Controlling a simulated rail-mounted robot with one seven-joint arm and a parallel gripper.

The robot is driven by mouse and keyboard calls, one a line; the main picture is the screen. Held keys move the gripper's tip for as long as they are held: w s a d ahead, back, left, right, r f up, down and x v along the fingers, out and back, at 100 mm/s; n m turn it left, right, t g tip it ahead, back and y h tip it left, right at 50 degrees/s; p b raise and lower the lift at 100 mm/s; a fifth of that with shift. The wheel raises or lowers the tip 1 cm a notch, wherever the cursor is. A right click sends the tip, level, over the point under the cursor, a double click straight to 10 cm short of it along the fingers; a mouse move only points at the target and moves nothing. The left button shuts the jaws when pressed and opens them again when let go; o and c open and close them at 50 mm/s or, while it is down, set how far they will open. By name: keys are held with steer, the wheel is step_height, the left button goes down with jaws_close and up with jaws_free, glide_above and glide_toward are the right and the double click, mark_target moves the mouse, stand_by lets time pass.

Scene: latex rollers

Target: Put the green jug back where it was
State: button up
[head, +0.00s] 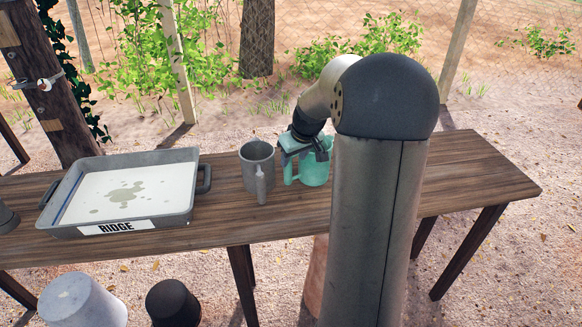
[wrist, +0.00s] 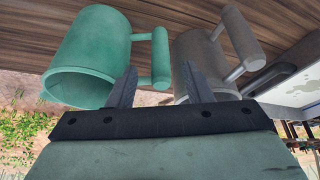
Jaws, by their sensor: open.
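The green jug (head: 314,170) stands on the wooden table, partly hidden behind my arm in the head view. In the wrist view the green jug (wrist: 88,50) shows its open mouth, with its handle toward the grey jug. My gripper (head: 303,147) is at the green jug's handle side, near its rim. In the wrist view my gripper (wrist: 160,70) is open, with one finger on each side of the handle's lower end in the picture. I cannot tell whether either finger touches it.
A grey jug (head: 257,168) stands close to the left of the green jug, its handle toward the front. A grey tray (head: 188,213) labelled RIDGE, holding a white liquid, lies further left. The table's right end (head: 480,175) is clear. Buckets (head: 82,303) stand on the ground in front.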

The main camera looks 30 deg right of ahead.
steer(key=v, duration=0.5)
steer(key=s+a+f+g, duration=0.1)
steer(key=s+a, duration=0.5)
steer(key=a, duration=0.3)
steer(key=s+a+g, duration=0.1)
steer(key=s+a, duration=0.4)
steer(key=a, duration=0.3)
steer(key=s+a+f+g, duration=0.1)
steer(key=s+a+f, duration=0.1)
steer(key=s, duration=0.5)
steer(key=s+a+f+g, duration=0.1)
steer(key=s+a+f, duration=0.1)
steer(key=s+a, duration=0.3)
steer(key=s, duration=0.3)
steer(key=shift+a+f, duration=0.2)
steer(key=shift+f, duration=0.1)
